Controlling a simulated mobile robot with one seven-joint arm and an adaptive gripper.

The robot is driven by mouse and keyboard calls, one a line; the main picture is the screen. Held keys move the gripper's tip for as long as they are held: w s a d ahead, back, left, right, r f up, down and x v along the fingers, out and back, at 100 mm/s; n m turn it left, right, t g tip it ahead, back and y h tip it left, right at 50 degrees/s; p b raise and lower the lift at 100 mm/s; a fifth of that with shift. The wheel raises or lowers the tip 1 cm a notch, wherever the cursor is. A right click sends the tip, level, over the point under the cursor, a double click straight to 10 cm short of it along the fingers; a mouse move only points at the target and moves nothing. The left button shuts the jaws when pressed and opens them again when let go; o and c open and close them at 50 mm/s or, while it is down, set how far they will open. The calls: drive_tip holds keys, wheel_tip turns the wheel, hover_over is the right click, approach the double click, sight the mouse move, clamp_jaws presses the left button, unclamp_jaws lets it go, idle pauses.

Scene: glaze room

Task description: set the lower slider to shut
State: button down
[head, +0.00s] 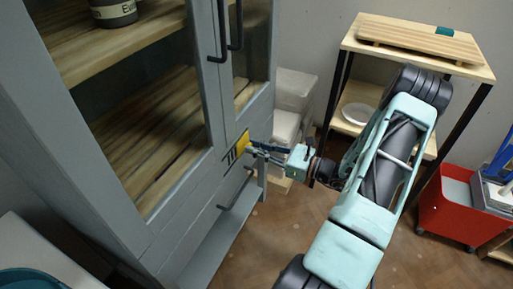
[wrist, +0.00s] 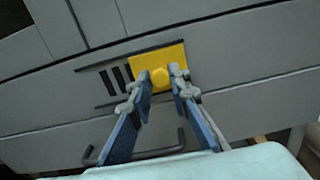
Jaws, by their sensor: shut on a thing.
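The yellow slider plate (wrist: 150,62) with a round yellow knob (wrist: 159,79) sits on the grey cabinet's lower front panel, between two dark rails. It is at the right end of the rails, and several dark vent slots (wrist: 115,80) show uncovered to its left. My gripper (wrist: 156,88) has its blue fingers on either side of the knob and is shut on it. In the head view the slider (head: 243,141) is partly hidden behind my gripper (head: 256,149). I see only one slider.
A dark drawer handle (head: 236,195) is just below the slider. Black door handles (head: 235,25) are above. White bins (head: 294,90) stand right of the cabinet (head: 180,240). A wooden shelf unit (head: 470,60) and a red crate (head: 446,215) stand farther right.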

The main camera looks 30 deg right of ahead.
drive_tip(key=s+a+p, duration=0.1)
drive_tip(key=s+a, duration=0.1)
drive_tip(key=s+a+p, duration=0.1)
drive_tip(key=s+a, duration=0.1)
drive_tip(key=a, duration=0.1)
drive_tip(key=shift+r, duration=0.1)
drive_tip(key=shift+s+a, duration=0.2)
drive_tip(key=shift+a, duration=0.1)
drive_tip(key=c, duration=1.8)
unclamp_jaws()
drive_tip(key=shift+c, duration=0.2)
drive_tip(key=v, duration=1.2)
